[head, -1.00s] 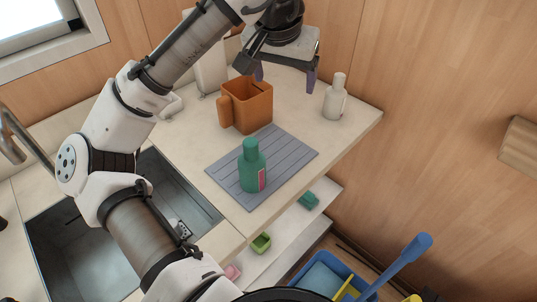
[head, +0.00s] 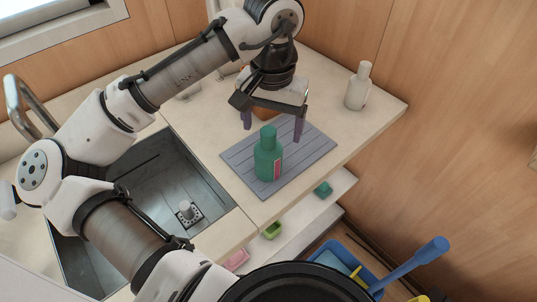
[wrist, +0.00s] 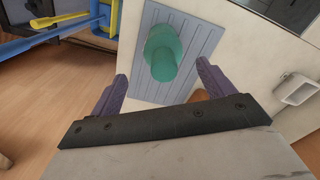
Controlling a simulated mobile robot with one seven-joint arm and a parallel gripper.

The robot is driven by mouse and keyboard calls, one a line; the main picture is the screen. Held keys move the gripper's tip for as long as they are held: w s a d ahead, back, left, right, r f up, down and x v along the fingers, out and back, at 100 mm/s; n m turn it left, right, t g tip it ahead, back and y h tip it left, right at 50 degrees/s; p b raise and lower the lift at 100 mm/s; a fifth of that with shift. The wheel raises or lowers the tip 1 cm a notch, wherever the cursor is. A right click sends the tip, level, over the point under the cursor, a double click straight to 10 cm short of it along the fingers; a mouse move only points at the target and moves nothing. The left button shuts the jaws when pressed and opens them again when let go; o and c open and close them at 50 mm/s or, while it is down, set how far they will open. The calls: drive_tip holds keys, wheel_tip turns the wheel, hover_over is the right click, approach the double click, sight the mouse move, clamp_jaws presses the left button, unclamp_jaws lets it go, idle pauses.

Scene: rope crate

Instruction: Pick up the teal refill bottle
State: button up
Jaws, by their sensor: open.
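The teal refill bottle (head: 268,156) stands upright on a grey ribbed mat (head: 313,150) near the counter's front edge, its pink label facing right. My gripper (head: 272,132) is open and empty, with its purple fingers pointing down just behind and above the bottle in the head view. In the wrist view the bottle (wrist: 162,52) shows beyond the fingertips, between the lines of the two fingers (wrist: 160,78), and apart from both. The mat (wrist: 202,38) shows around it.
An orange-brown holder (head: 263,113) is behind my gripper, mostly hidden by it. A white bottle (head: 358,87) stands at the back right. The sink (head: 165,195) is to the left. Below are a shelf with small boxes and a blue bin (head: 345,262).

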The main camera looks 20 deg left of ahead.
sight(268, 142)
drive_tip(key=f, duration=0.2)
drive_tip(key=f+p, duration=0.1)
drive_tip(key=f, duration=0.1)
drive_tip(key=shift+s+a+f, duration=0.1)
drive_tip(key=shift+s+a, duration=0.1)
drive_tip(key=shift+a, duration=0.1)
drive_tip(key=shift+f, duration=0.55)
drive_tip(key=c, duration=1.3)
drive_tip(key=shift+o, duration=0.2)
drive_tip(key=shift+r, duration=0.1)
